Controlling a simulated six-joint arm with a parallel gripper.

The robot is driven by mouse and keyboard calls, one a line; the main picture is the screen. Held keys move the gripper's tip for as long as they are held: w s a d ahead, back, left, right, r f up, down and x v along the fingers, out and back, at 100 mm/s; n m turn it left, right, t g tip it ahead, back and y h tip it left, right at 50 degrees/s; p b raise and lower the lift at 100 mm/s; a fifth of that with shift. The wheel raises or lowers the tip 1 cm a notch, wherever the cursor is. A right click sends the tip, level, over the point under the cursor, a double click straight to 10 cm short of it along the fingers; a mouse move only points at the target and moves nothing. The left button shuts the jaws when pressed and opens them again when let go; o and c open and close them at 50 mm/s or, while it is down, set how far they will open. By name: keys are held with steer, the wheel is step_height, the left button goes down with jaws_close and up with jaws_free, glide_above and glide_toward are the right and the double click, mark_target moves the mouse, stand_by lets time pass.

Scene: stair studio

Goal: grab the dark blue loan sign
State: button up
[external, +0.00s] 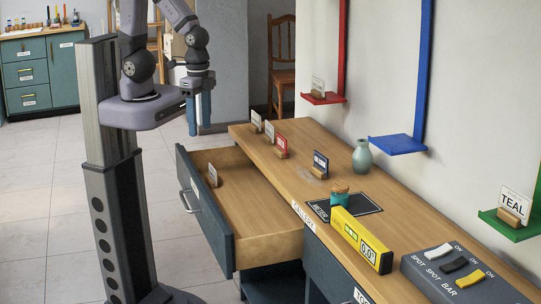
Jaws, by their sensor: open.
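The dark blue sign (321,160) stands upright in a small wooden holder on the wooden counter, left of the green vase. Its white lettering is too small to read surely. My gripper (199,126) hangs at the upper left with its blue fingers pointing down. It is open and empty, well to the left of the sign and apart from it, beyond the counter's left end.
Nearby on the counter (245,133) are a red sign (281,143), two pale signs, a green vase (362,156), a teal cup (340,197) and a yellow display (361,240). An open drawer (228,207) juts out left. Red, blue (398,145) and green shelves line the wall.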

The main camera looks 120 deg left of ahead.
steer(key=c, duration=0.5)
steer(key=shift+o, duration=0.2)
